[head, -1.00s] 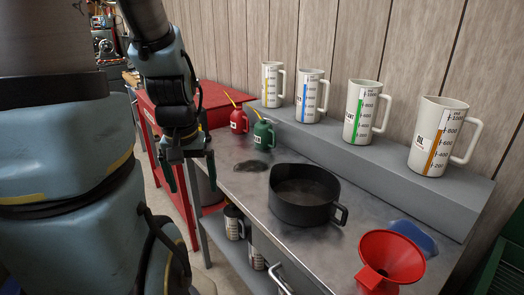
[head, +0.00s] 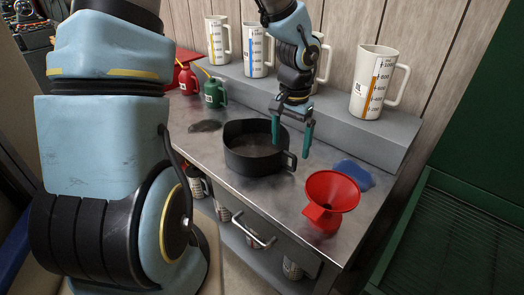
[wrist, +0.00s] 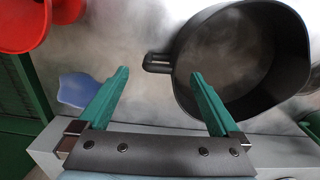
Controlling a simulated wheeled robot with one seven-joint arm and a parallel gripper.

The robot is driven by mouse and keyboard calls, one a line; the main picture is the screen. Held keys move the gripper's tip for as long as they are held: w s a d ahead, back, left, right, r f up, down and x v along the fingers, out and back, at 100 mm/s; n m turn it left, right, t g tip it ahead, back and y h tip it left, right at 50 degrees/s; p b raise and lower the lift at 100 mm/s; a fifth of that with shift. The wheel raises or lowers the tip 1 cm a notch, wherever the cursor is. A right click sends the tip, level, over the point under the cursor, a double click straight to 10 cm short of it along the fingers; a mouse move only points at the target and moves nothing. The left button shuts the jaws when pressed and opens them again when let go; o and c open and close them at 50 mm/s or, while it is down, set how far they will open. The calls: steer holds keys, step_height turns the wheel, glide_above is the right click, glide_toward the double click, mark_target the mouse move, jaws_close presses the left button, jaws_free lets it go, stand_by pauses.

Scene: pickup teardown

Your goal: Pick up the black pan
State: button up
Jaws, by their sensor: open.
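The black pan (head: 247,158) sits upright on the metal bench, with its small loop handle (head: 290,160) on the right side. My gripper (head: 291,147) is open and empty, with teal fingers pointing down above and beside the handle end of the pan. In the wrist view the black pan (wrist: 240,60) is at the upper right and its handle (wrist: 158,62) points left. My gripper (wrist: 158,75) straddles the handle's direction in that view, the right fingertip close to the pan's wall. I cannot tell whether it touches.
A red funnel (head: 330,195) and a blue cloth (head: 354,174) lie right of the pan. A grey ledge (head: 340,122) behind holds several measuring jugs, including one with an orange scale (head: 378,82). Red (head: 214,92) and green (head: 216,94) oil cans stand at the left.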

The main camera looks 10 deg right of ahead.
mark_target(288, 166)
steer(key=shift+a+f+p, duration=0.1)
steer(key=shift+f+p, duration=0.3)
steer(key=shift+f, duration=2.6)
jaws_close()
